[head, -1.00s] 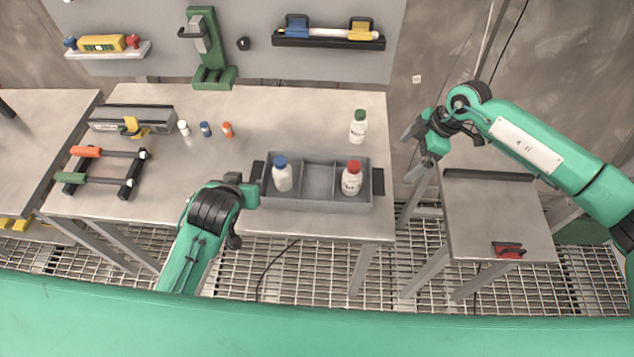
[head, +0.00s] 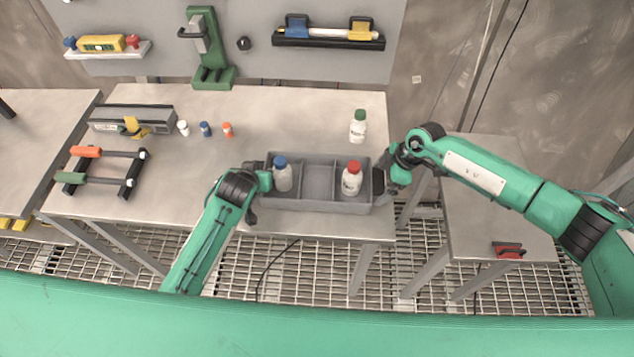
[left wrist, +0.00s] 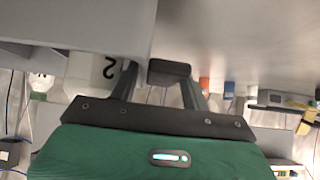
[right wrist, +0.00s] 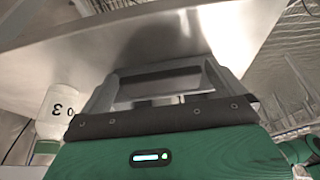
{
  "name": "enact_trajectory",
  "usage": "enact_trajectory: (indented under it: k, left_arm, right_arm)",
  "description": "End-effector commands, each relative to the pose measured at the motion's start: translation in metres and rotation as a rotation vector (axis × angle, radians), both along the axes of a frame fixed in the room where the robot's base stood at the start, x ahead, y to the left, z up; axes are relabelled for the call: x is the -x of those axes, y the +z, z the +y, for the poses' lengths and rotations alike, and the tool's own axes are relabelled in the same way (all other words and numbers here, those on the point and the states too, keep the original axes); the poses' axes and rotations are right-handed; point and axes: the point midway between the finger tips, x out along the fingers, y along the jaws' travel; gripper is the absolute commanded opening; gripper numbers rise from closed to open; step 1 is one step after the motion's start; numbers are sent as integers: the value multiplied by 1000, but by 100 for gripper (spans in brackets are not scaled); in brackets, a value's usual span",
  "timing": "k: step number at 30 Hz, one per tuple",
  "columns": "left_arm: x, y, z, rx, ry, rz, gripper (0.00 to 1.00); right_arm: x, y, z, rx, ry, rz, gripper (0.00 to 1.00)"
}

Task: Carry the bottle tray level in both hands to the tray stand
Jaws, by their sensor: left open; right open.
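The grey bottle tray (head: 318,203) rests on the workbench, with dividers and a dark handle at each end. A blue-capped white bottle (head: 282,174) stands in its left compartment and a red-capped one (head: 352,178) in its right compartment. My left gripper (head: 264,182) is open at the left handle; in the left wrist view the handle (left wrist: 168,70) shows between its fingers. My right gripper (head: 386,180) is open at the right handle, and in the right wrist view its fingers stand on either side of the handle (right wrist: 160,82). The probable tray stand (head: 485,215) is the small metal table at right.
A green-capped bottle (head: 358,127) stands behind the tray. Small capped vials (head: 205,129), a tool rack (head: 105,170) and a grey device (head: 132,119) are at left. A red clamp (head: 508,250) sits on the small table's front edge. A gap separates the tables.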

Motion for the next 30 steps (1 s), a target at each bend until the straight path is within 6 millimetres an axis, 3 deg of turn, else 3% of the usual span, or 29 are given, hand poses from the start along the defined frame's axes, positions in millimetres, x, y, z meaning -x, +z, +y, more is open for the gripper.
enact_trajectory:
  k: [11,18,19,30]
  left_arm:
    - [-3,-3,0,0,0,1,47]
    - [-3,-3,0,0,0,1,1]
    - [-3,-3,0,0,0,1,1]
    - [-3,1,0,1,-1,-1,1]
  right_arm:
    - [0,-4,1,1,-1,0,100]
    - [0,-4,1,1,-1,0,53]
    - [0,-4,1,1,-1,0,47]
    - [0,0,1,0,0,-1,47]
